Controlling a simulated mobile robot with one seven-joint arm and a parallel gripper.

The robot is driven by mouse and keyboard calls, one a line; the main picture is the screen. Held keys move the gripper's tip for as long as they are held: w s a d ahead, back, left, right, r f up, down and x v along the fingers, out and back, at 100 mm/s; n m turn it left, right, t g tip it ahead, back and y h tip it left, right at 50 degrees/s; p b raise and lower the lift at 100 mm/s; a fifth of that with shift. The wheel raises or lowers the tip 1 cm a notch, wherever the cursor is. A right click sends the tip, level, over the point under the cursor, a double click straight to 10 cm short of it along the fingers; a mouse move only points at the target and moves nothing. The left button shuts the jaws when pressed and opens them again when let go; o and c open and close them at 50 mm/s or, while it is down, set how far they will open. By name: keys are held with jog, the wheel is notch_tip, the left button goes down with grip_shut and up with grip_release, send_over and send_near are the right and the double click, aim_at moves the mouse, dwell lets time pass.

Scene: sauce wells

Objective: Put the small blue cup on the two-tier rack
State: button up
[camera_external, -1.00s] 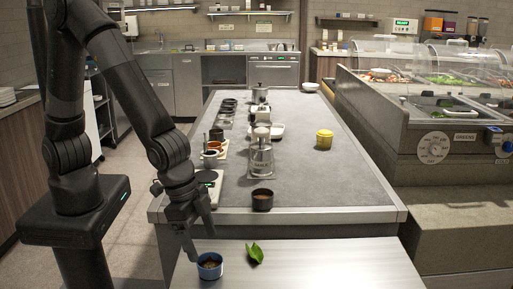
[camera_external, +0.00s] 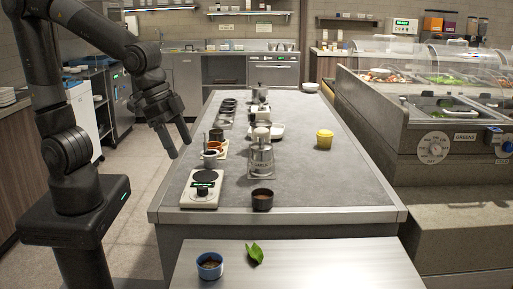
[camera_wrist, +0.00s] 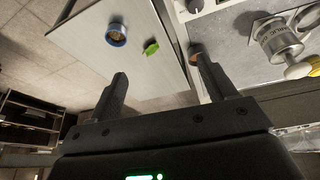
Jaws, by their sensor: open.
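The small blue cup (camera_external: 210,273) stands upright on the pale front table, near its left side, with something dark inside. It also shows in the wrist view (camera_wrist: 116,42), at the upper left and beyond my fingers. My gripper (camera_external: 180,147) is open and empty, raised near the left edge of the grey counter, well above and behind the cup. Both fingers show spread apart in the wrist view (camera_wrist: 160,70). I cannot clearly make out a two-tier rack in either view.
A green leaf (camera_external: 255,253) lies right of the cup. On the grey counter (camera_external: 335,185) stand a scale (camera_external: 202,188), a dark brown cup (camera_external: 262,202), a glass-and-metal jar (camera_external: 261,160) and a yellow tub (camera_external: 324,140). The counter's right side is mostly clear.

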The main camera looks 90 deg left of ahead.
jog(key=s+a+r+n+t+y, duration=0.1)
jog(key=s+a+r, duration=0.4)
jog(key=s+a, duration=0.5)
jog(key=shift+s+r+n+t, duration=0.15)
jog(key=shift+s+n+t, duration=0.15)
jog(key=shift+s, duration=0.65)
